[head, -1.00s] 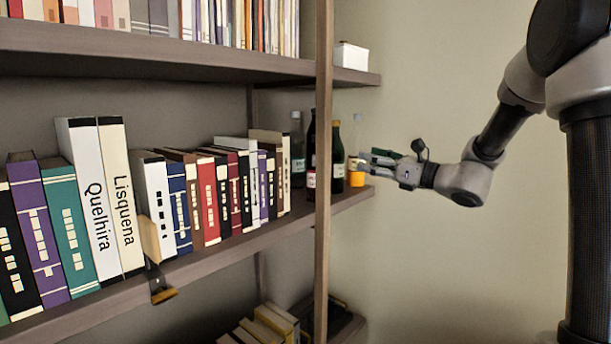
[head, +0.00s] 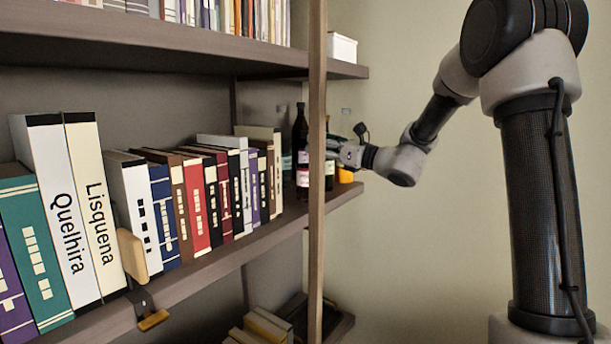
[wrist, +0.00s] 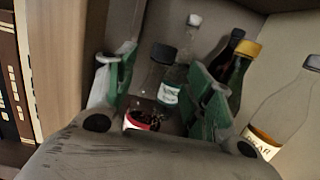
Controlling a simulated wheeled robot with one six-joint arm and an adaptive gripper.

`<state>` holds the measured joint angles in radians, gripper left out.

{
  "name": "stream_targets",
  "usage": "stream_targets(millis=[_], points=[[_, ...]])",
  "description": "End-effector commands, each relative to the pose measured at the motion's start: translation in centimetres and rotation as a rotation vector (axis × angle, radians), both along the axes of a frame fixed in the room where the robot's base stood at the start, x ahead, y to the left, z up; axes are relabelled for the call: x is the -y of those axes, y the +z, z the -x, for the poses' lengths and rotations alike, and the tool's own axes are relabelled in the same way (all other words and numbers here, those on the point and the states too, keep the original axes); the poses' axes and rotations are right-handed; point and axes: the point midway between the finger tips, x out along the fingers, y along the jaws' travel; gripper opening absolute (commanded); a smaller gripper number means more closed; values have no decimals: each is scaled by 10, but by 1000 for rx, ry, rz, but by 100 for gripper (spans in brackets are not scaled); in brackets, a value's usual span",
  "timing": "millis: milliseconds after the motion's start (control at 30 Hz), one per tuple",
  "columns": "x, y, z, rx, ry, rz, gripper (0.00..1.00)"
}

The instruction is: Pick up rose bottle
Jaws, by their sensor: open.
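My gripper (wrist: 160,100) is open, its two green-padded fingers spread around a dark-capped, see-through bottle with a red and white label (wrist: 139,118). I take this as the rose bottle; its lower part is hidden by my gripper. In the head view my gripper (head: 337,145) is at the right end of the middle shelf, partly hidden by the shelf post. A dark bottle with a pinkish label (head: 302,135) stands there, left of the post; I cannot tell whether it is the same bottle.
A teal-tinted bottle (wrist: 173,78), a gold-capped green bottle (wrist: 238,78) and a clear bottle with orange liquid (wrist: 278,110) crowd close by. The wooden post (head: 317,150) stands in front.

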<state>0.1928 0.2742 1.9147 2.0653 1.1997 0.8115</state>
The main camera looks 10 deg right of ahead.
Motion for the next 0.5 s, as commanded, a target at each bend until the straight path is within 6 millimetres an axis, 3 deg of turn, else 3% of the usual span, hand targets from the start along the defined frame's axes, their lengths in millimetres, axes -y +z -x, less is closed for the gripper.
stream_targets(millis=[500], points=[[-38,7,-40,-1,0,1,53]])
